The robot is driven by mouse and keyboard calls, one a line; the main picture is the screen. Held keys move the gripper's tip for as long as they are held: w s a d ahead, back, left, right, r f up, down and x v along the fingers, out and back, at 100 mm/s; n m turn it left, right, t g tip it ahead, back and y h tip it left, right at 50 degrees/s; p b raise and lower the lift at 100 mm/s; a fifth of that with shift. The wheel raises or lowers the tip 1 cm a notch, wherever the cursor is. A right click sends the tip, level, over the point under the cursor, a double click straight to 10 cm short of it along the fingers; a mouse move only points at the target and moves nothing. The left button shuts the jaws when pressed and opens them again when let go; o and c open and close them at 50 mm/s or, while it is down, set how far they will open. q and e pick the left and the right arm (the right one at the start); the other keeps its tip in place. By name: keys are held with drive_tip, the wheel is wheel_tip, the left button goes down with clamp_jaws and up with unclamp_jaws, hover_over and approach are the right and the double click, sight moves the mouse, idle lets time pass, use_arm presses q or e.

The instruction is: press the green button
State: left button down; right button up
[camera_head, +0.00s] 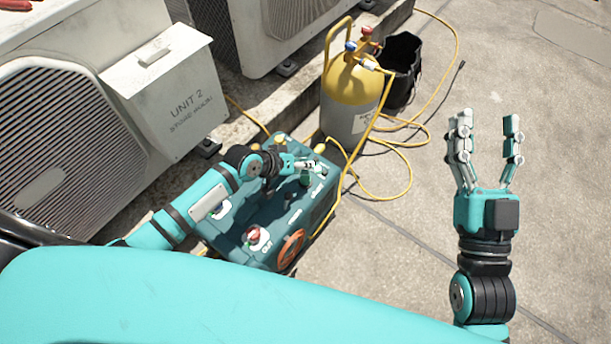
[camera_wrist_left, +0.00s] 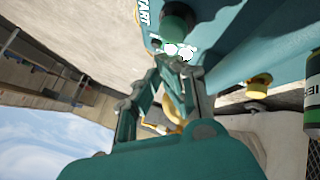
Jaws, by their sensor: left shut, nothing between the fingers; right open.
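The green button (camera_wrist_left: 178,26) stands out from the teal machine in the left wrist view, beside a label that reads "START". In the head view a small green piece that looks like it (camera_head: 305,179) shows just below my left fingertips. My left gripper (camera_head: 312,165) is shut and empty over the top of the teal machine (camera_head: 229,237). In the left wrist view its fingertips (camera_wrist_left: 178,52) are right at the button's edge; I cannot tell whether they touch it. My right gripper (camera_head: 486,137) is open and empty above the bare floor at the right.
A red knob (camera_head: 255,234) and an orange coil (camera_head: 292,249) are at the machine's near end. A yellow-and-grey cylinder (camera_head: 350,103) with yellow hoses stands behind it, next to a black bucket (camera_head: 402,72). A "UNIT 2" condenser (camera_head: 62,145) is at left. Floor at right is clear.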

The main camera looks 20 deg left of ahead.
sight(304, 177)
use_arm(q)
drive_tip(key=shift+r+p, duration=0.95)
drive_tip(key=shift+p, duration=0.1)
drive_tip(key=shift+r, duration=0.1)
drive_tip(key=shift+r+p, duration=0.25)
drive_tip(key=shift+p, duration=0.1)
drive_tip(key=shift+r+p, duration=0.65)
drive_tip(key=shift+p, duration=0.05)
use_arm(e)
drive_tip(key=s+d+f+g+h, duration=0.1)
drive_tip(key=f+g+h, duration=0.1)
drive_tip(key=f+g, duration=0.3)
drive_tip(key=s+d+f+g+h, duration=0.1)
drive_tip(key=f+g, duration=0.5)
drive_tip(key=f, duration=0.6)
drive_tip(key=shift+d+f+m+h, duration=0.2)
drive_tip(key=shift+d+m+h, duration=0.1)
drive_tip(key=shift+d+h, duration=0.25)
drive_tip(key=shift+s, duration=0.1)
